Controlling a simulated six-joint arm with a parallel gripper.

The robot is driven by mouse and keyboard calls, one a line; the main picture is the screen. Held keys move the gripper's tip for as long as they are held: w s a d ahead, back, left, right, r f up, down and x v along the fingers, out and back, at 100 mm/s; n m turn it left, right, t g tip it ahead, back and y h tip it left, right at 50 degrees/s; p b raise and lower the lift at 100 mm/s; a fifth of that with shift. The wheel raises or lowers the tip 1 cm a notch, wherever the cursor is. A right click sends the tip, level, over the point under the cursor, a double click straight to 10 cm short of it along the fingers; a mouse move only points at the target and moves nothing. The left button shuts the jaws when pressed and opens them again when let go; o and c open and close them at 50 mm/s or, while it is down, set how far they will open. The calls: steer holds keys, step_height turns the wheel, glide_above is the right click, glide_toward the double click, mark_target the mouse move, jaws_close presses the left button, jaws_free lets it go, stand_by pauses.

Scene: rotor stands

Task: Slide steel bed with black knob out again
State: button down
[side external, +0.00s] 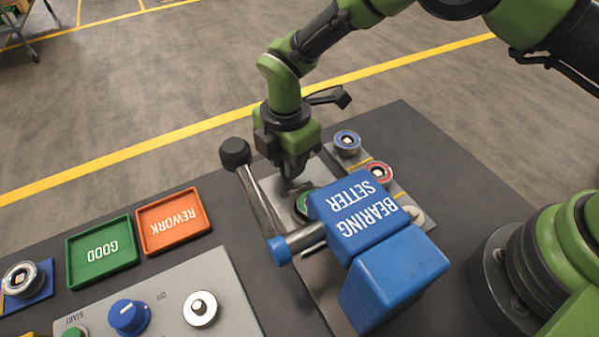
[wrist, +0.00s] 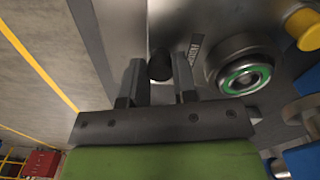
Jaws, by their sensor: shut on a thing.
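The steel bed (side external: 278,184) runs under the blue bearing setter (side external: 365,210), and its outer end reaches out below my gripper. My gripper (side external: 291,172) is low over that end. In the wrist view my gripper's fingers (wrist: 158,85) are shut on the black knob (wrist: 159,65). The knob is hidden by my gripper in the side view. A green-ringed bearing (wrist: 245,77) sits on the bed (wrist: 185,18) beside the knob; it also shows in the side view (side external: 303,204), close to the setter head and partly hidden by it.
The setter's lever with its black ball (side external: 235,152) stands just left of my gripper. Blue-ringed (side external: 347,141) and red-ringed (side external: 380,172) bearings stand on a rack at right.

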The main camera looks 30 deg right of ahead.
steer(key=shift+w+a, duration=0.1)
steer(key=shift+w, duration=2.45)
steer(key=c, duration=0.9)
jaws_free()
step_height(320, 180, up, 10)
